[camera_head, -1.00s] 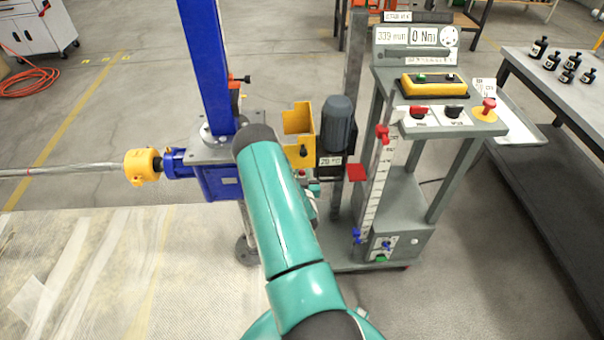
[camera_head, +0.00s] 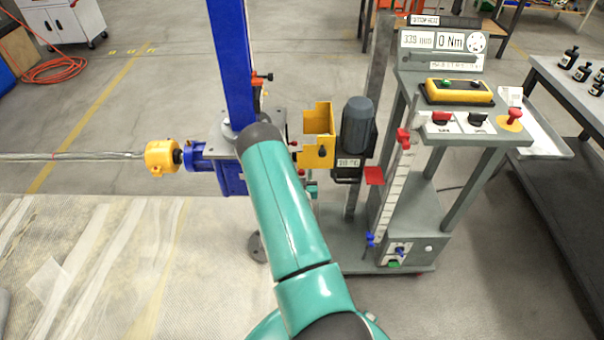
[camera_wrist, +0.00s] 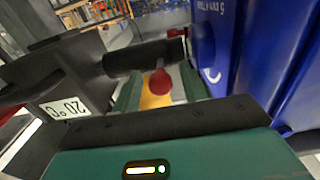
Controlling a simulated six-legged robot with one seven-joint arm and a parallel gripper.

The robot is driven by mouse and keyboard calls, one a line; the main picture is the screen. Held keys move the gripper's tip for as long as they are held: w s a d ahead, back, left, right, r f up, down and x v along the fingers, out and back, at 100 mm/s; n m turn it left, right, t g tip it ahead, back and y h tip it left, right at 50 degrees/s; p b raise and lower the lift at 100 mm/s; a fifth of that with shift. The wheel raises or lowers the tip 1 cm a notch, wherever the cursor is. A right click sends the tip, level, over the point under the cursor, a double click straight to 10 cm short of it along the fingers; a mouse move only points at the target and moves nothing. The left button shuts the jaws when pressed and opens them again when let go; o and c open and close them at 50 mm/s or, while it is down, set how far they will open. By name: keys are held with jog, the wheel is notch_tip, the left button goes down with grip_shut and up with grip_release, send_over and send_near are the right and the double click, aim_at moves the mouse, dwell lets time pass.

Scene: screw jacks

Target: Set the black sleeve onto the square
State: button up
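In the wrist view, the two green fingers of my gripper (camera_wrist: 160,76) stand apart. A red knob (camera_wrist: 160,82) shows between them, without clear contact on either side. A black cylinder (camera_wrist: 138,59) lies across the view at the fingertips; I cannot tell whether it is the sleeve. Blue metal (camera_wrist: 245,55) rises close on the right. In the head view my arm hides most of my gripper, beside the blue jack column (camera_head: 232,60). I cannot make out the square. Several small black pieces (camera_head: 582,72) stand on the right-hand table.
A grey test stand (camera_head: 445,125) with a yellow control box (camera_head: 458,92) stands right of my arm. A dark motor (camera_head: 356,125) and a yellow bracket (camera_head: 318,135) are close to the jack. A yellow coupling (camera_head: 160,157) sits on a shaft at left.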

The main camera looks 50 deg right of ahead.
jog(key=shift+s+a, duration=0.1)
jog(key=v, duration=1.3)
jog(key=shift+s+a, duration=0.2)
